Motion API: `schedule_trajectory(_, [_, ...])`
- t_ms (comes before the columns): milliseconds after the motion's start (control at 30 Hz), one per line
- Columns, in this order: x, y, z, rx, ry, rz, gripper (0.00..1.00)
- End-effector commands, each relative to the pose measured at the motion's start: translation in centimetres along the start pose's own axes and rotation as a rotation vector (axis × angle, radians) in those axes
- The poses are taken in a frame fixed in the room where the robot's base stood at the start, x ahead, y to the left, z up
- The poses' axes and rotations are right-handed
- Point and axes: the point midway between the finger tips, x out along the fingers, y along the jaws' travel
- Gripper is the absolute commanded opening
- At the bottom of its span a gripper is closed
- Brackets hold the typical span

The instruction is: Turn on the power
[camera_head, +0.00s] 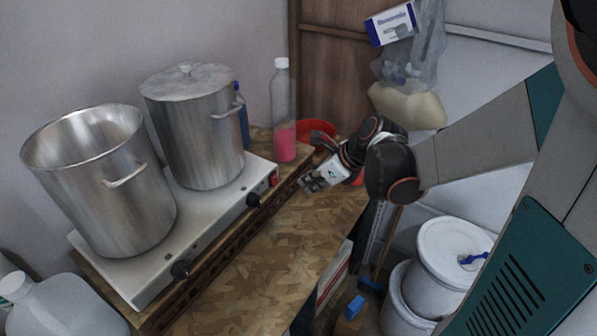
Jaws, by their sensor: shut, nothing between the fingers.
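A white double hot plate (205,222) stands on the wooden worktop at the left. It has two dark knobs, one near its far end (253,200) and one near its near end (180,269). A small red part, perhaps a power switch (274,180), shows at the far end of its front side. My gripper (305,184) comes in from the right, just right of the red part and above the worktop. Its fingers are shut and hold nothing. They appear apart from the red part, though the exact gap is hard to judge.
An open steel pot (107,195) and a lidded steel pot (200,130) stand on the hot plate. A clear bottle with pink liquid (284,120) and a red bowl (318,131) are behind. White drums (445,265) stand lower right. The worktop's (265,285) front is clear.

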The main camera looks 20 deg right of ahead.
Motion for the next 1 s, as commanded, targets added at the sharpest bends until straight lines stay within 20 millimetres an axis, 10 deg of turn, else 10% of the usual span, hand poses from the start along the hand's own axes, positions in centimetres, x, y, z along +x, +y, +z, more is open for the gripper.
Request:
schedule_trajectory(300, [6.1, 0.1, -0.3, -0.002, 0.0, 0.002, 0.0])
schedule_trajectory(1000, [8.3, 0.1, 2.9, 0.0, 0.0, 0.001, 0.0])
